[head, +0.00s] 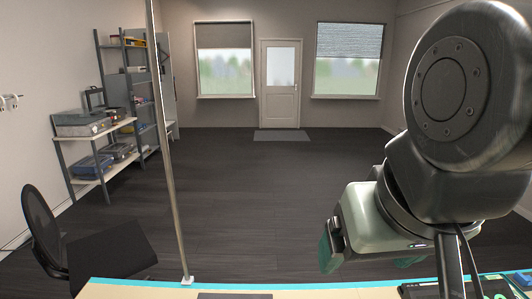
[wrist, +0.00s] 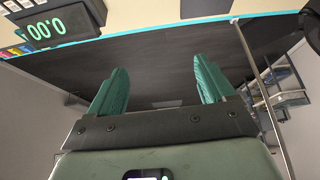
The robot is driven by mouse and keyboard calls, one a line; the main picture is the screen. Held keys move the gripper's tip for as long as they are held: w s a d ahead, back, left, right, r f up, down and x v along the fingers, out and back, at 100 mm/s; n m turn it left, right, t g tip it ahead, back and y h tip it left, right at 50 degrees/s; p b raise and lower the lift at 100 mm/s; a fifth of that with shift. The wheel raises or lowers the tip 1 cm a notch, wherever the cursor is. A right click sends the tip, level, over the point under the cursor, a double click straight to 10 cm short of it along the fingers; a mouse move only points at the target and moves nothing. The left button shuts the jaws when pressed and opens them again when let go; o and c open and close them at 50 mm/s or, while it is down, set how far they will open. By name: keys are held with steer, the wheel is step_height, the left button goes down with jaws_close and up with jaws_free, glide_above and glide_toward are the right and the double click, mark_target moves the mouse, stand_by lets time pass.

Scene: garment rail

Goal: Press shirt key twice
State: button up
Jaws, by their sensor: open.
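My gripper (head: 331,250) hangs on the right side of the head view, above and beyond the table's far edge. In the wrist view my gripper (wrist: 161,78) has its two green fingers spread wide with nothing between them. A dark device with a lit green display (wrist: 47,30) reading zeros sits at the top left of the wrist view, outside the fingers. Small coloured keys (wrist: 14,50) show beside it at the left edge. In the head view a dark panel with green marks (head: 497,284) is cut off at the lower right. I cannot make out which key is the shirt key.
A thin metal pole (head: 172,150) stands on the table (head: 130,289) at left. The pale table has a blue far edge. A black chair (head: 45,230) and shelves (head: 95,145) stand at left. The dark floor (head: 240,180) beyond is open.

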jaws_close()
stand_by(1.4)
